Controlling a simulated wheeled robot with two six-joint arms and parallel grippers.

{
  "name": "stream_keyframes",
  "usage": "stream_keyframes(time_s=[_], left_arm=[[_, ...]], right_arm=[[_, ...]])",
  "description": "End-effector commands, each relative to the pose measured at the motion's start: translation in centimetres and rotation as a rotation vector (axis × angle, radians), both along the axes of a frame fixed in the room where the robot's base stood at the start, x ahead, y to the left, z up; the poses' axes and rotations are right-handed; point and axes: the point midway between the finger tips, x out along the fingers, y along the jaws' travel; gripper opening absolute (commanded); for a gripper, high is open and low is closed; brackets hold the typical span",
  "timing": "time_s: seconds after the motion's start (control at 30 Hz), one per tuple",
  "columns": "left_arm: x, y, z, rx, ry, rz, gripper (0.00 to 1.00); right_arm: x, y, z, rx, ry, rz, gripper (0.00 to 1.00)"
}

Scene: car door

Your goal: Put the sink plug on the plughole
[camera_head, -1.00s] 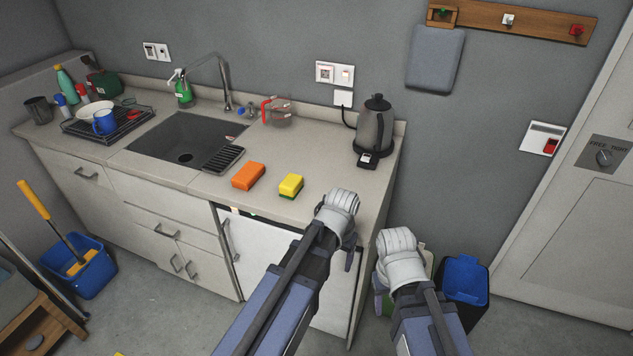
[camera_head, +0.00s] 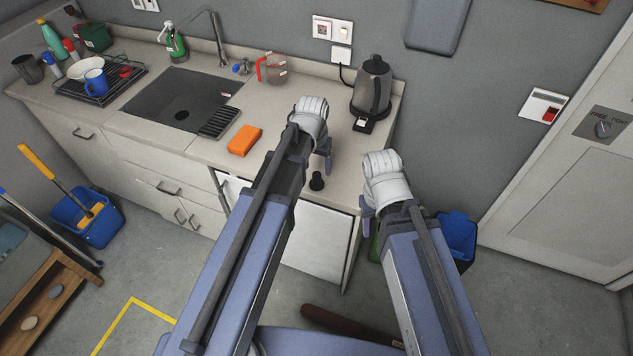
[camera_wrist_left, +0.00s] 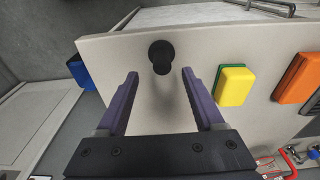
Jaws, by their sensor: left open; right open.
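The sink plug (camera_head: 317,181) is a small black knobbed piece standing on the counter near its front edge. In the left wrist view the plug (camera_wrist_left: 161,56) lies just beyond and between my fingertips, not gripped. My left gripper (camera_head: 325,160) is above the counter beside the plug; its two purple fingers (camera_wrist_left: 160,74) are open and empty. My right gripper (camera_head: 367,210) hangs by the counter's right end, its fingers only partly visible. The plughole (camera_head: 181,115) is a dark round spot in the grey sink's floor.
An orange sponge (camera_head: 245,140) lies left of my left arm. A yellow-green sponge (camera_wrist_left: 233,86) shows in the left wrist view. A kettle (camera_head: 372,88) and a measuring jug (camera_head: 272,68) stand at the back. The tap (camera_head: 216,35) rises behind the sink (camera_head: 150,95).

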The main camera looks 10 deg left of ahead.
Motion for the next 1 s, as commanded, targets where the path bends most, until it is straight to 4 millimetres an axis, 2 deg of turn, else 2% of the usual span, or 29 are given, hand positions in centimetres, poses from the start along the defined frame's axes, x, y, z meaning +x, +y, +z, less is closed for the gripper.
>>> stream_keyframes(time_s=[0.03, 0.1, 0.27, 0.43, 0.8, 1.0], left_arm=[[0.1, 0.0, -1.0, 0.0, 0.0, 0.0, 0.7], [0.2, 0.0, -1.4, 0.0, 0.0, 0.0, 0.7], [0.2, 0.0, -1.3, 0.0, 0.0, 0.0, 0.7], [0.3, 0.0, -2.2, 0.0, 0.0, 0.0, 0.7], [0.8, 0.2, -6.4, 0.0, 0.0, 0.0, 0.7], [0.9, 0.2, -6.4, 0.0, 0.0, 0.0, 0.7]], right_arm=[[0.0, 0.0, -1.0, 0.0, 0.0, 0.0, 0.5], [0.0, 0.0, -1.4, 0.0, 0.0, -0.001, 0.5], [0.0, 0.0, -1.3, 0.0, 0.0, -0.001, 0.5], [0.0, 0.0, -2.2, 0.0, 0.0, -0.001, 0.5], [0.0, 0.0, -6.4, 0.0, 0.0, -0.002, 0.5], [0.0, 0.0, -6.4, 0.0, 0.0, -0.002, 0.5]])
